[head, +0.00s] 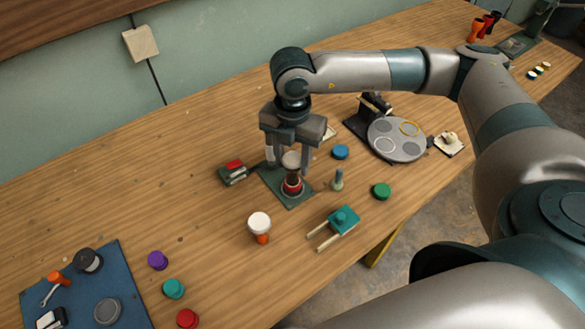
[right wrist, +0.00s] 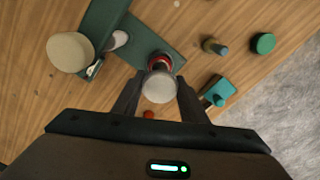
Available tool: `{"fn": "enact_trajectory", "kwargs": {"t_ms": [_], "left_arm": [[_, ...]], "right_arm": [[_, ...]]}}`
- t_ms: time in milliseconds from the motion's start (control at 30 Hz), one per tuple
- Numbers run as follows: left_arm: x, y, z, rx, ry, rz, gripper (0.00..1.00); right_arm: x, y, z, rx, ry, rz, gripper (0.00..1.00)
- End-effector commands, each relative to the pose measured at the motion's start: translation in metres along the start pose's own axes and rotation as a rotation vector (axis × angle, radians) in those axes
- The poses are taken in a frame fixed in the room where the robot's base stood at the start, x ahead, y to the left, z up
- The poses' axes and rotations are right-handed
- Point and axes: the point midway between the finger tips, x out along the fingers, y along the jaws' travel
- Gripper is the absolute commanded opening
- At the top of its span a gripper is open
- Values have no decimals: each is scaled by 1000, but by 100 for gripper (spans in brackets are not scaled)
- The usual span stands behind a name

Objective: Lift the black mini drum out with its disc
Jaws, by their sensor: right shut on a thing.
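The black mini drum (head: 292,180) stands over the green base plate (head: 297,201), dark in the body with red around its lower part. A pale round disc (head: 292,160) sits at its top; the same pale disc (right wrist: 160,88) shows between the fingers in the right wrist view. My right gripper (head: 289,165) points down, with one finger on each side of the drum, shut on it. The exact contact is hard to make out. A red ring (right wrist: 158,60) shows just beyond the disc, at the plate. My left gripper is not in view.
A white-topped orange drum (head: 260,226) stands in front of the plate. A red-and-grey clamp (head: 233,172) lies left, a small post (head: 337,180) and green puck (head: 381,191) right. A round grey tray (head: 408,151) is farther right. Bare table lies left of the clamp.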

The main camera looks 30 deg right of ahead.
Motion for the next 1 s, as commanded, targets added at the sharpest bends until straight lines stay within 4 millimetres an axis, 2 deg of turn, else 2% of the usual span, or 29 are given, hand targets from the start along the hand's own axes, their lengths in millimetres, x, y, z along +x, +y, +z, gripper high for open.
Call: {"fn": "enact_trajectory", "kwargs": {"t_ms": [1000], "left_arm": [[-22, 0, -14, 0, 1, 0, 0]], "right_arm": [[-52, 0, 0, 0, -1, 1, 26]]}}
